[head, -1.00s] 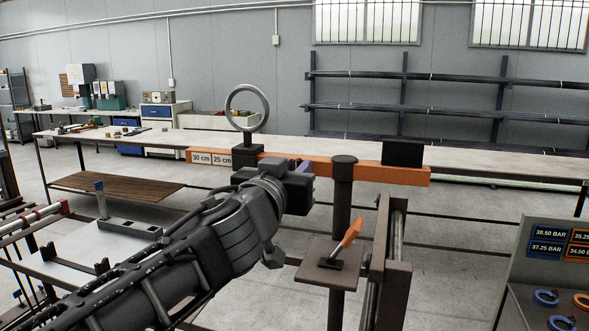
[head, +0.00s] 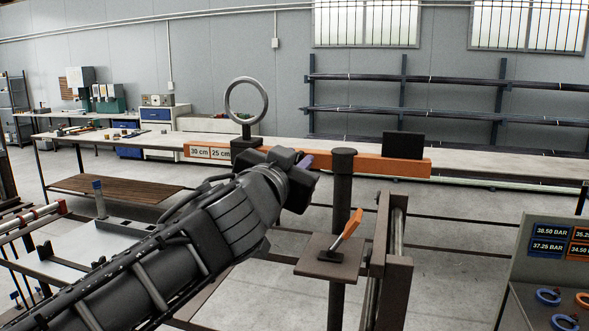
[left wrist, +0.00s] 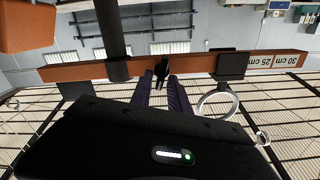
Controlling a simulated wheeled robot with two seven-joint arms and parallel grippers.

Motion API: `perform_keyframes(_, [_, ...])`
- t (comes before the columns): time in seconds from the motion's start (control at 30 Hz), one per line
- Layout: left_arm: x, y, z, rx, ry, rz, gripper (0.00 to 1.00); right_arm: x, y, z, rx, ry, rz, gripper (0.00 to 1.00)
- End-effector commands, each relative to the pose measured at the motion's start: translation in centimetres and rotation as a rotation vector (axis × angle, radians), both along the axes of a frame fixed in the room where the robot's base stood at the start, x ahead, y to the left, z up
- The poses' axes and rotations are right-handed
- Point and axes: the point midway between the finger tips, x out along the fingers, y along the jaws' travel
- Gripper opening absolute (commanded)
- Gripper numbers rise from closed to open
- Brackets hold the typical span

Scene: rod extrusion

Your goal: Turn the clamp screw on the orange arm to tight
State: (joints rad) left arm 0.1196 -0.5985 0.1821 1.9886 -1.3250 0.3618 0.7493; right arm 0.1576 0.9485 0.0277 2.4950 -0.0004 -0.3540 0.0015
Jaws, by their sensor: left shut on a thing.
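The orange arm (head: 382,165) runs level from the labelled left part past the dark post (head: 343,200); it also crosses the left wrist view (left wrist: 190,64). My left gripper (head: 306,166) is at the arm between the ring's block and the post, and its body hides part of the arm. In the left wrist view its purple fingers (left wrist: 163,88) are shut on a small black clamp screw (left wrist: 161,69) in front of the arm. How far the screw is turned cannot be told. My right gripper is not in view.
A grey ring (head: 246,99) stands on a dark block on the arm, left of my gripper. A black plate (head: 403,145) is at the right end. Below the post is a small plate with an orange lever (head: 348,227). A gauge panel (head: 560,245) stands at right.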

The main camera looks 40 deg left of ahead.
Motion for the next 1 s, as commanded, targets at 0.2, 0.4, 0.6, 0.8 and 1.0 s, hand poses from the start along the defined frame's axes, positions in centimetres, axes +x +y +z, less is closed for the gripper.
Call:
perform_keyframes(0.2, [0.1, -0.3, -0.5, 0.188, 0.065, -0.001, 0.0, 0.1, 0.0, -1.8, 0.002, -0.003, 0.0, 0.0])
perform_keyframes(0.4, [0.2, -0.4, -0.6, 0.368, 0.126, -0.001, 0.0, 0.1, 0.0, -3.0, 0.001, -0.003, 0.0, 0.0])
perform_keyframes(0.6, [0.2, -0.6, -0.7, 0.548, 0.187, -0.003, 0.0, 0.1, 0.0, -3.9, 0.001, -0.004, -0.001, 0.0])
perform_keyframes(0.8, [0.3, -0.7, -0.8, 0.729, 0.25, -0.002, 0.0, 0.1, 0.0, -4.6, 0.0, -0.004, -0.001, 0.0])
perform_keyframes(1.0, [0.3, -0.8, -1.0, 0.906, 0.311, -0.003, 0.0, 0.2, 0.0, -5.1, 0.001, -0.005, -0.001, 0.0])
